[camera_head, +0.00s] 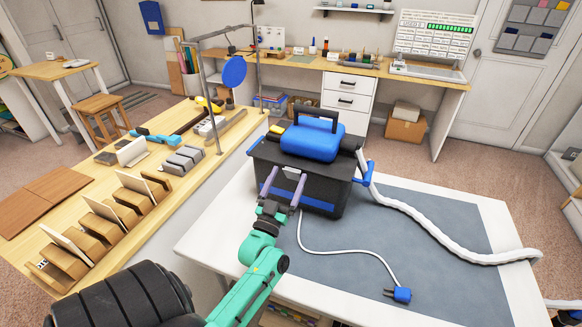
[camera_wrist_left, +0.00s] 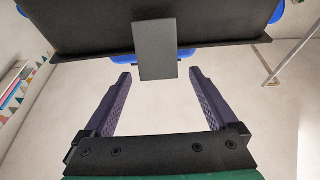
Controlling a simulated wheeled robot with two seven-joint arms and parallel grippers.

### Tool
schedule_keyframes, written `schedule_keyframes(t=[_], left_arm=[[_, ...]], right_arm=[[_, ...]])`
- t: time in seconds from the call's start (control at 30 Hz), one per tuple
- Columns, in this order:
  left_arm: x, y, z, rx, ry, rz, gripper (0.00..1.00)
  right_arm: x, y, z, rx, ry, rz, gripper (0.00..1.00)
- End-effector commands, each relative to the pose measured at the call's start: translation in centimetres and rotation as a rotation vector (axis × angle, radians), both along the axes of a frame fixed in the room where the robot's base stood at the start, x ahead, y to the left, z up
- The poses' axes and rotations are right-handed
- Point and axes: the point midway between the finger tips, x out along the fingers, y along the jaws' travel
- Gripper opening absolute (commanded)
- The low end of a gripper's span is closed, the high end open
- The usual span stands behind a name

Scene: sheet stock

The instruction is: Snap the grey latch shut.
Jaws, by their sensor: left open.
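A black machine body (camera_head: 335,187) with a blue top (camera_head: 312,141) and a black carry handle stands on the grey mat of the white table. The grey latch (camera_head: 293,173) is at its near side, by the rim. In the left wrist view, the latch (camera_wrist_left: 155,50) is a flat grey plate standing out in front of the black body. My left gripper (camera_head: 282,187) is open in front of the body. In the left wrist view, its two purple fingers (camera_wrist_left: 160,76) are spread apart, one to each side of the latch's lower end, with nothing between them. My right gripper is not in view.
A white hose (camera_head: 430,226) runs right from the body. A white cord ends in a blue plug (camera_head: 402,294) on the mat (camera_head: 345,262). A wooden bench (camera_head: 170,200) with card holders and a blue disc (camera_head: 234,71) on a frame stands left. The mat's right part is mostly clear.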

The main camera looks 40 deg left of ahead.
Motion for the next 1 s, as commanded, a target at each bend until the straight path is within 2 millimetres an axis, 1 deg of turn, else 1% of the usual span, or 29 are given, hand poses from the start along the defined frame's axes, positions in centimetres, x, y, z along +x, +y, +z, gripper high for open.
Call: schedule_keyframes(t=[0.03, 0.1, 0.17, 0.43, 0.47, 0.5, 0.57, 0.6, 0.67, 0.77, 0.87, 1.0], left_arm=[[0.9, 0.3, 0.7, 0.001, -0.002, -0.001, 0.93], [1.8, 0.5, 0.9, 0.000, -0.001, -0.001, 0.93], [2.2, 0.7, 1.0, 0.000, 0.001, -0.001, 0.93], [2.4, 0.7, 0.9, 0.000, 0.001, -0.001, 0.93], [2.4, 0.7, 0.9, 0.000, 0.001, -0.001, 0.81], [2.4, 0.7, 0.9, 0.000, 0.001, -0.001, 0.66], [2.4, 0.7, 0.9, 0.000, 0.001, -0.001, 0.43], [2.4, 0.7, 0.9, -0.001, 0.001, -0.001, 0.28], [2.4, 0.7, 0.9, -0.001, 0.001, -0.001, 0.06], [2.4, 0.7, 1.0, -0.001, 0.003, -0.001, 0.06], [2.4, 0.7, 1.2, -0.005, 0.013, 0.000, 0.06], [2.6, 0.8, 1.7, -0.020, 0.052, -0.001, 0.07]], right_arm=[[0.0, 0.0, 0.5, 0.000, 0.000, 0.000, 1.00], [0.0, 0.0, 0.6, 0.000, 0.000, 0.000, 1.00], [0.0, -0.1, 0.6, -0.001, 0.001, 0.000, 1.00], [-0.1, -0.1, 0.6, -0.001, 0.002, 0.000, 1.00], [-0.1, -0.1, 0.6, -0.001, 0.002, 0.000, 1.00], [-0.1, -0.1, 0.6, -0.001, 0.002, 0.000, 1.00], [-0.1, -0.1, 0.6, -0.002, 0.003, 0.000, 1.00], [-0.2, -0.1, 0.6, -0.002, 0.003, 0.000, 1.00], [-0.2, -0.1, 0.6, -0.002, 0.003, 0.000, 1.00], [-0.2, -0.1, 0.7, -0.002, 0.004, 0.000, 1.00], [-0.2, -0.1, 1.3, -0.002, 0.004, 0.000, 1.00], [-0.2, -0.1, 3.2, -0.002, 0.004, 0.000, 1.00]])
